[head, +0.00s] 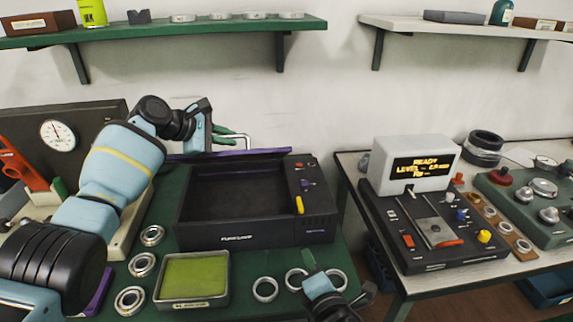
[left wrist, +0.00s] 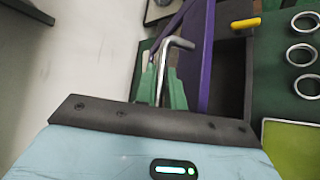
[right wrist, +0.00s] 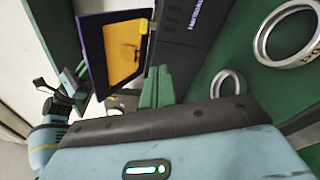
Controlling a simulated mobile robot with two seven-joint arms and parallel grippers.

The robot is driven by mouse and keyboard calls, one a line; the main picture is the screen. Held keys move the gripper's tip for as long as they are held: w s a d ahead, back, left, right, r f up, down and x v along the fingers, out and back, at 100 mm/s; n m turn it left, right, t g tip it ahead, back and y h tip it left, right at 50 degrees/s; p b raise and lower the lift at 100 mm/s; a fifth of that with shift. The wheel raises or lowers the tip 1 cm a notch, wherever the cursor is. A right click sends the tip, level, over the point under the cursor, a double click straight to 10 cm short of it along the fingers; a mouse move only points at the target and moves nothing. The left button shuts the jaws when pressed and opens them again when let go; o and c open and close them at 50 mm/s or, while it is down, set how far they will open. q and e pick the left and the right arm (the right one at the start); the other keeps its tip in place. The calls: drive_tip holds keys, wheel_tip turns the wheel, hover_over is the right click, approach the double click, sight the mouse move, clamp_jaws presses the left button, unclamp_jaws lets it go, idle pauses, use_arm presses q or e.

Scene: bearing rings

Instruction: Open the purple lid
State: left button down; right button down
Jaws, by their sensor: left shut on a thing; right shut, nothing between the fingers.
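The black box (head: 250,235) stands on the green table with its dark inside showing. Its purple lid (head: 235,153) is raised at the back, seen almost edge-on; the left wrist view shows the lid (left wrist: 197,55) too, and the right wrist view shows its orange inner face (right wrist: 122,50). My left gripper (head: 240,137) is shut on the bent metal handle (left wrist: 175,44) at the lid. My right gripper (head: 309,258) is shut and empty, low in front of the box near the rings; its green fingers (right wrist: 157,85) also show in the right wrist view.
A tray with a green pad (head: 193,277) and several bearing rings (head: 265,289) lie in front of the box. A yellow lever (head: 299,205) sits on the box's right panel. A gauge board (head: 85,125) stands at left. A second table with a display device (head: 415,165) is at right.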

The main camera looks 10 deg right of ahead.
use_arm(q)
drive_tip(key=shift+f, duration=0.1)
use_arm(e)
drive_tip(key=w+a+r+n+t+h, duration=0.2)
drive_tip(key=w+a+r+n+t, duration=0.15)
drive_tip(key=r+n, duration=0.75)
drive_tip(key=r+x, duration=0.1)
drive_tip(key=x, duration=1.2)
drive_tip(key=shift+d+n, duration=0.3)
drive_tip(key=shift+r+g, duration=0.15)
drive_tip(key=shift+g, duration=0.1)
